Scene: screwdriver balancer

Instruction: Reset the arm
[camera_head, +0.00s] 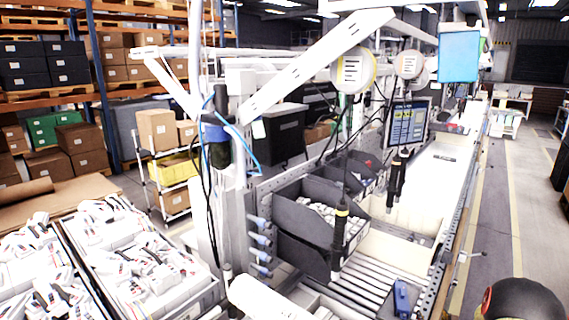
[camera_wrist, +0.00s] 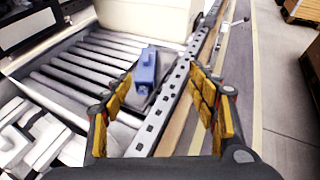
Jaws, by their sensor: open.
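My gripper (camera_wrist: 165,88) shows in the wrist view with its two yellow-padded fingers spread wide apart. Nothing is between the fingers. Beyond them are the metal edge rail of the workstation and a small blue object (camera_wrist: 147,68) on a grey plate beside the rollers. The blue object also shows in the head view (camera_head: 401,298), near the bottom right. A dark rounded part of my arm (camera_head: 525,300) shows at the lower right of the head view. The gripper's fingers cannot be made out there.
Two black screwdrivers hang above the bench, one nearer (camera_head: 339,236) and one farther (camera_head: 397,176). Dark bins (camera_head: 300,245) stand beside the roller conveyor (camera_wrist: 85,75). White parts fill crates at the left. The aisle floor (camera_head: 500,200) at the right is clear.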

